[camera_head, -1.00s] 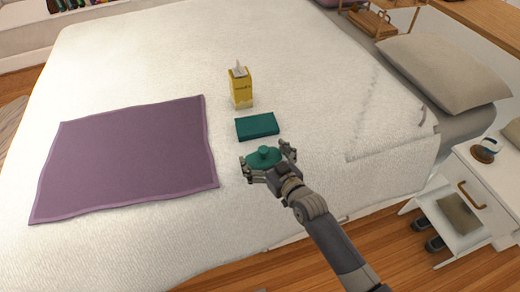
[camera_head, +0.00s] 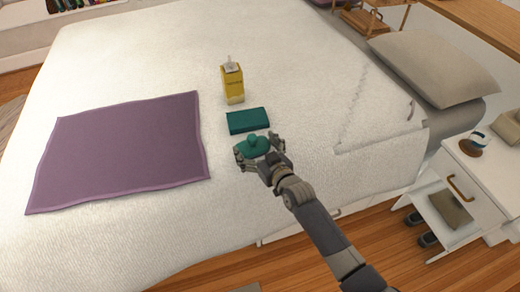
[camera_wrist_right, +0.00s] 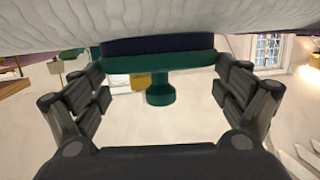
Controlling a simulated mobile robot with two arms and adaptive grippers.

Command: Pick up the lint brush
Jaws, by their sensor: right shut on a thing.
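The lint brush (camera_head: 252,146) is a teal oval plate with a round knob on top. My right gripper (camera_head: 258,149) is shut on it, with one finger at each end of the plate. In the right wrist view the brush (camera_wrist_right: 159,64) shows its teal plate, its knob and a dark underside, between the fingers of my right gripper (camera_wrist_right: 161,80). The brush is at or just above the white bedspread; I cannot tell whether it still touches. My left gripper is not in view.
A teal block (camera_head: 248,120) lies just beyond the brush. A purple cloth (camera_head: 120,150) lies flat to the left. A pillow (camera_head: 430,70) and white nightstand (camera_head: 475,175) are at the right. The bed's near part is clear.

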